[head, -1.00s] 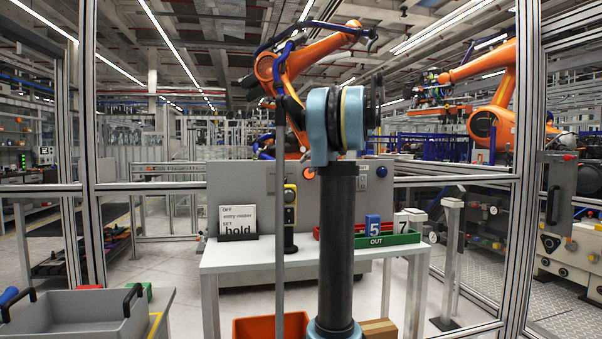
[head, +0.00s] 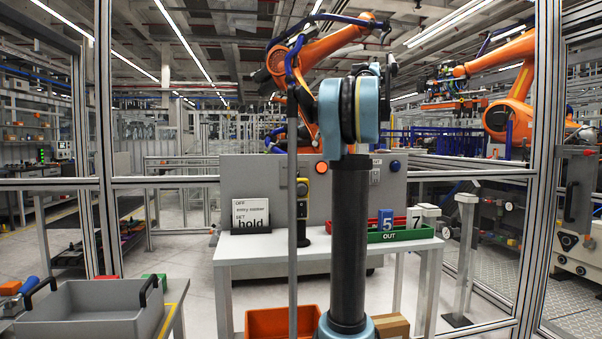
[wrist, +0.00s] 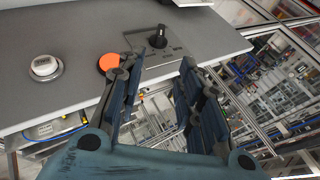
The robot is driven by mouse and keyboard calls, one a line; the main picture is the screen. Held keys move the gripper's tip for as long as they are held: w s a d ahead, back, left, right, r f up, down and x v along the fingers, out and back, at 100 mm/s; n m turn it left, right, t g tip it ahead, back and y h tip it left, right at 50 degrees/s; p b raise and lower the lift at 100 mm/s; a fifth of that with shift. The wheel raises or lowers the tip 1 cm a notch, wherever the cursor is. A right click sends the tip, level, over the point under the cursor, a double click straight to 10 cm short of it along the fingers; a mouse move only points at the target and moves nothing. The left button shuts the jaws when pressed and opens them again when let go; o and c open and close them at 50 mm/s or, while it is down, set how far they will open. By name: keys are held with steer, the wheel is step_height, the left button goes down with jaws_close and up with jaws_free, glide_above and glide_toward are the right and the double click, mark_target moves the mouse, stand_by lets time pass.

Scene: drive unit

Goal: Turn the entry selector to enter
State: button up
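The entry selector (wrist: 158,38) is a black rotary knob on a grey rectangular plate (wrist: 168,52), set in a grey panel in the wrist view. Its pointer direction is too small to read surely. My gripper (wrist: 162,75) is open, with its two dark-blue fingers spread apart. Nothing is between them, and the knob lies beyond the fingertips, apparently untouched. In the head view the grey panel (head: 260,172) stands behind the white table. My arm (head: 349,230) covers part of it, and my gripper cannot be made out there.
An orange button (wrist: 108,62) and a white button (wrist: 44,67) sit left of the knob. The table (head: 280,245) carries a sign card (head: 251,215) reading "hold", a yellow-and-black control box (head: 303,190) and a green OUT tray (head: 400,236). Frame posts and a grey bin (head: 85,305) stand around.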

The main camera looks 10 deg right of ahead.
mark_target(300, 170)
steer(key=x, duration=1.7)
steer(key=shift+s, duration=0.1)
steer(key=shift+c, duration=0.5)
steer(key=c, duration=0.6)
